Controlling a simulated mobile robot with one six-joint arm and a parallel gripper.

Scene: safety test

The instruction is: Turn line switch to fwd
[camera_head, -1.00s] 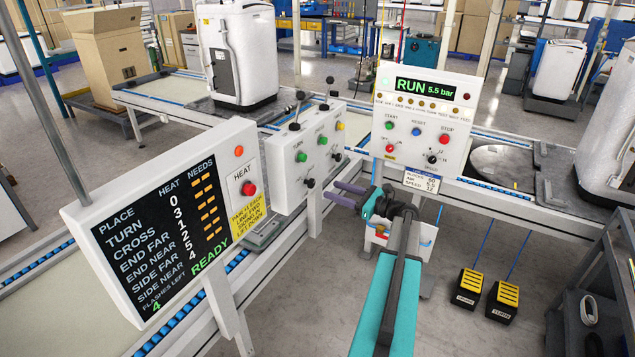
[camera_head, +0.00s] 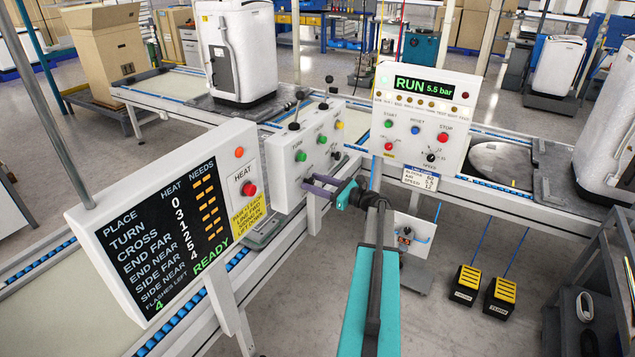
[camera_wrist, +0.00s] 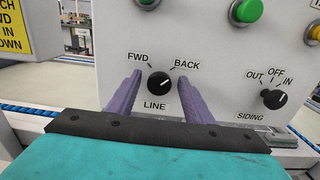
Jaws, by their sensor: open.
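The line switch (camera_wrist: 159,83) is a black round knob on the white panel in the wrist view, with FWD at its upper left, BACK at its upper right and LINE below. Its pale mark appears to tilt toward BACK. My gripper (camera_wrist: 160,78) is open, with one purple finger on each side of the knob. I cannot tell whether either finger touches it. In the head view my gripper (camera_head: 311,184) is at the lower part of the switch panel (camera_head: 287,190) and covers the line switch.
The siding switch (camera_wrist: 273,98) is to the right on the same panel, with OUT, OFF and IN labels. Green buttons (camera_wrist: 248,10) sit above. A heat display box (camera_head: 110,222) stands left, and a RUN console (camera_head: 425,120) right. A yellow notice (camera_head: 247,215) is close by.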

